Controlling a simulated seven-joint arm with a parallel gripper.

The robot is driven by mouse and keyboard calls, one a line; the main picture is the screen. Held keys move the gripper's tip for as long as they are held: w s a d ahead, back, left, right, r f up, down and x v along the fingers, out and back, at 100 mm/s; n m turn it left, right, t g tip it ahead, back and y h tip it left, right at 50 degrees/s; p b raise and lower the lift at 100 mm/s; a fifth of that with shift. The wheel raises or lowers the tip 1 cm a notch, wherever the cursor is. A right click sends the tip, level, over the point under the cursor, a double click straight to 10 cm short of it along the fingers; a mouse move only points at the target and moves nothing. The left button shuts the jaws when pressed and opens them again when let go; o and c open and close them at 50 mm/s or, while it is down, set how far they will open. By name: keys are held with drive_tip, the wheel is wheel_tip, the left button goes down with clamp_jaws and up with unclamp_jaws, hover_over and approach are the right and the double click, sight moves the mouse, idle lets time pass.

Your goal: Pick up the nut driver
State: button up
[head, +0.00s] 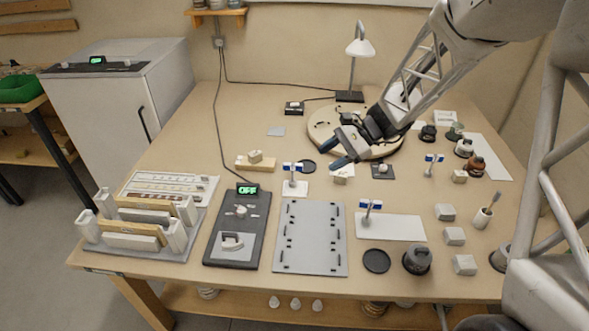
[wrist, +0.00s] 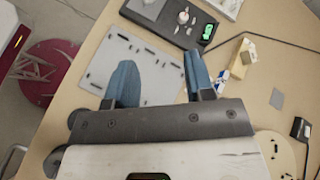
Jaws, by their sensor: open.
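I cannot pick out a nut driver for certain in either view. A small white cup (head: 482,219) at the right of the bench holds an upright thin tool (head: 492,202), too small to identify. My gripper (head: 340,148) hangs over the middle-back of the bench, beside the round wooden board, well to the left of that cup. In the wrist view my gripper (wrist: 158,78) shows two blue fingers spread wide with nothing between them. The grey plate lies below and beyond the fingers there.
The grey slotted plate (head: 311,237) and the dark panel reading OFF (head: 238,226) lie at front. Small blue-and-white stands (head: 294,183) rise near my gripper. The round wooden board (head: 322,118) and a lamp (head: 359,48) are behind. Grey blocks (head: 454,236) and dark jars (head: 417,259) crowd the right.

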drive_tip(key=w+a+f+m+y, duration=0.3)
drive_tip(key=w+f+m+y, duration=0.1)
drive_tip(key=w+f, duration=0.55)
drive_tip(key=m+t+y, duration=0.3)
drive_tip(key=m+t, duration=0.1)
drive_tip(key=m, duration=0.1)
approach(293, 169)
drive_tip(key=shift+w+a+r, duration=0.1)
drive_tip(key=shift+w+a, duration=0.2)
drive_tip(key=shift+a, duration=0.3)
drive_tip(key=shift+w+a, duration=0.25)
drive_tip(key=shift+a, duration=0.35)
drive_tip(key=shift+a, duration=1.3)
drive_tip(key=shift+a, duration=0.15)
drive_tip(key=shift+a, duration=2.45)
drive_tip(key=shift+c, duration=0.3)
